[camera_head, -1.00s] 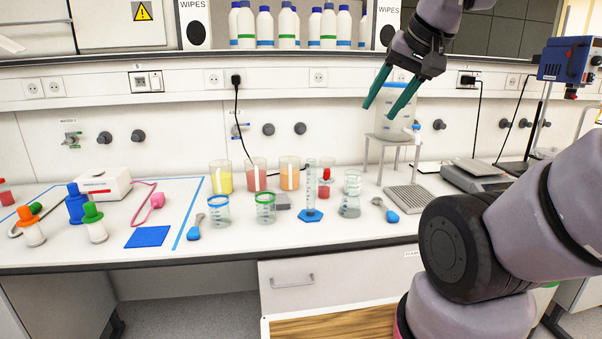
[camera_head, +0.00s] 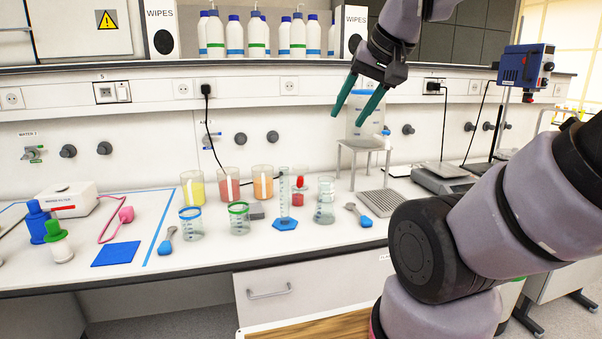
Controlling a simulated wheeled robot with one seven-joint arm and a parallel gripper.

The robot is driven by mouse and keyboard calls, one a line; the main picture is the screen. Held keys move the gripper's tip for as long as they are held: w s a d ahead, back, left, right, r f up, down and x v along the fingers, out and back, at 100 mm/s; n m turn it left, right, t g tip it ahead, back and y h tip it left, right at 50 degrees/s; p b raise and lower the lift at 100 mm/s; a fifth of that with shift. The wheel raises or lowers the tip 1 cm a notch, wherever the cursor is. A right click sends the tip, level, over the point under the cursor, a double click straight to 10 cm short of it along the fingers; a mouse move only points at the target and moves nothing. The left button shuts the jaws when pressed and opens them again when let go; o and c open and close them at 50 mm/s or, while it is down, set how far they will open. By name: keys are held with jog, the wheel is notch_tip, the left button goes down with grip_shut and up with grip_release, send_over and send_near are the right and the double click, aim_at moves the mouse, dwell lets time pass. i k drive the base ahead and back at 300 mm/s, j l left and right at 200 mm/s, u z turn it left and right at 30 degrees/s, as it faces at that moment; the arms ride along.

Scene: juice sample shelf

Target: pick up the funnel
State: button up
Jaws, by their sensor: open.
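My gripper (camera_head: 350,119) is open and empty, with two teal fingers pointing down and left. In the picture it overlaps the clear container with a tap (camera_head: 366,118) on a white stand (camera_head: 362,145); the distance between them is unclear. I cannot make out a funnel for certain. At the left stand a blue bottle-like piece (camera_head: 38,222) and a white bottle with a green top (camera_head: 58,243), both far from my gripper.
Beakers with yellow (camera_head: 192,190), red (camera_head: 229,185) and orange (camera_head: 263,183) contents stand mid-bench. In front are a blue-rimmed beaker (camera_head: 191,223), a green-rimmed beaker (camera_head: 239,219) and a measuring cylinder (camera_head: 284,195). A blue mat (camera_head: 116,254) lies left. A shelf (camera_head: 150,75) runs behind.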

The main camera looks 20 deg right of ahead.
aim_at(300, 169)
jog(key=i+l, duration=0.6)
jog(key=i, duration=0.25)
